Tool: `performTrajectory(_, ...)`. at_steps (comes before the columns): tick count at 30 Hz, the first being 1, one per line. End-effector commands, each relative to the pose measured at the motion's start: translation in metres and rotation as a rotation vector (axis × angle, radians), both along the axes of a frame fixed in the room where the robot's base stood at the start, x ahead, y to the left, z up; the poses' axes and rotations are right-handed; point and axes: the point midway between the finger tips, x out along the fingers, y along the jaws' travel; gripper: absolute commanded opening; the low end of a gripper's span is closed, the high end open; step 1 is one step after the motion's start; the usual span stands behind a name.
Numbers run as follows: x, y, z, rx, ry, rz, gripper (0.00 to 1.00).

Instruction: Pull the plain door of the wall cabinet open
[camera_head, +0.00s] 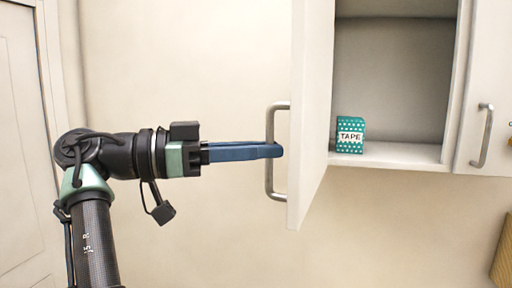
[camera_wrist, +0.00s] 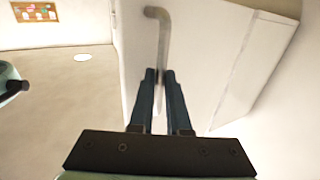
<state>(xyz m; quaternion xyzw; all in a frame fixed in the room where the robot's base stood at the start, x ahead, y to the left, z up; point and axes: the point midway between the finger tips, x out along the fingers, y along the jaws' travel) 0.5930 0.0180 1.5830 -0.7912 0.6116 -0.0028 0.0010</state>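The plain white door (camera_head: 311,110) of the wall cabinet stands swung well open at the left of the cabinet (camera_head: 395,80). Its grey bar handle (camera_head: 277,188) is upright on the door's outer face. My gripper (camera_head: 276,150) reaches in from the left with its blue fingers at the handle. In the wrist view the handle (camera_wrist: 159,45) runs down between the two fingertips (camera_wrist: 160,75), which are close together on either side of it. The door's face (camera_wrist: 200,50) fills the area behind them. The exact contact of the fingers on the bar is partly hidden.
A teal dotted box labelled TAPE (camera_head: 349,135) stands on the cabinet's bottom shelf (camera_head: 400,155). A second, closed door with a handle (camera_head: 483,136) is at the right. A brown object (camera_head: 503,255) shows at the lower right edge. The wall below the cabinet is clear.

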Motion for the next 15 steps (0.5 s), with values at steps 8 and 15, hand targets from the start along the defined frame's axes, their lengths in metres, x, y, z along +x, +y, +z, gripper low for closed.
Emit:
performTrajectory(8, 0.0036, -0.0026, -0.0010, 0.000, 0.006, 0.008, 0.45)
performTrajectory(15, 0.0027, -0.0012, -0.0004, -0.001, 0.004, 0.008, 0.45)
